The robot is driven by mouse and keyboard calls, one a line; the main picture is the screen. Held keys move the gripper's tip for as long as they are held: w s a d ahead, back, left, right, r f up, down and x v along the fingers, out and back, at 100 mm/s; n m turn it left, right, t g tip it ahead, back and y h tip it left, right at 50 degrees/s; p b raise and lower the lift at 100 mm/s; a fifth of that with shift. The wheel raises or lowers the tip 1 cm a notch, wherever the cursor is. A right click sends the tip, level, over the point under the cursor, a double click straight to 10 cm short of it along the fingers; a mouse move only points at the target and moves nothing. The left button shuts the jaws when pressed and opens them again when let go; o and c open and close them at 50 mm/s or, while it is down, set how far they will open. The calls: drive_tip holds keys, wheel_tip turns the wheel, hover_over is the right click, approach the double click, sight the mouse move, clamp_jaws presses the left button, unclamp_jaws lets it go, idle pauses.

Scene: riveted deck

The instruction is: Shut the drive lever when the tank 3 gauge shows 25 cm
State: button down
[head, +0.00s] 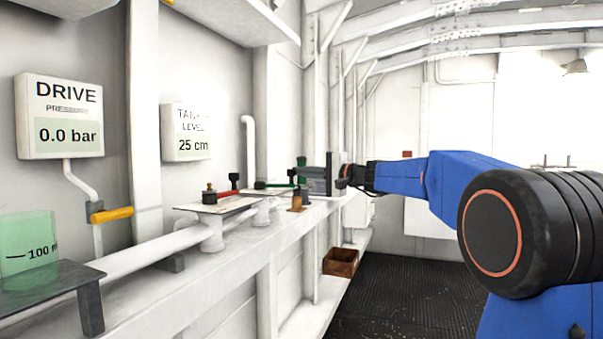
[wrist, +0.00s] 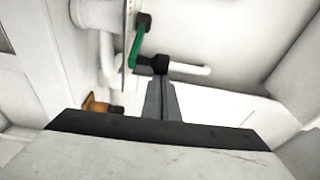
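The tank gauge (head: 187,132) on the left wall reads 25 cm; its tank number is hard to read. A drive pressure gauge (head: 60,115) farther left reads 0.0 bar. A red-handled lever (head: 235,181) stands on a plate on the ledge. A green lever (head: 301,163) is beyond it; it also shows in the wrist view (wrist: 138,44). No label tells me which is the drive lever. My gripper (wrist: 161,82) looks shut, its fingertips close to the black end of the green lever; I cannot tell if they touch. In the head view my gripper (head: 318,180) is beside the green lever.
A yellow handle (head: 111,214) sits on the pipe under the drive gauge. A green transparent container (head: 30,250) stands at the left. A brown fitting (head: 297,203) is on the ledge near my gripper. A brown box (head: 340,262) is low down; the dark floor right of it is clear.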

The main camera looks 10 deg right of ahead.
sight(293, 172)
drive_tip(key=shift+s+a+m+t+h, duration=0.3)
drive_tip(key=shift+s+m+t+h, duration=0.15)
drive_tip(key=shift+s, duration=0.25)
drive_tip(key=shift+s+a+m+t+h, duration=0.25)
drive_tip(key=shift+s+m+t+h, duration=0.1)
drive_tip(key=shift+s+h, duration=0.25)
drive_tip(key=shift+s+a+m+t+h, duration=0.3)
drive_tip(key=shift+s+m+h, duration=0.15)
drive_tip(key=shift+s, duration=0.3)
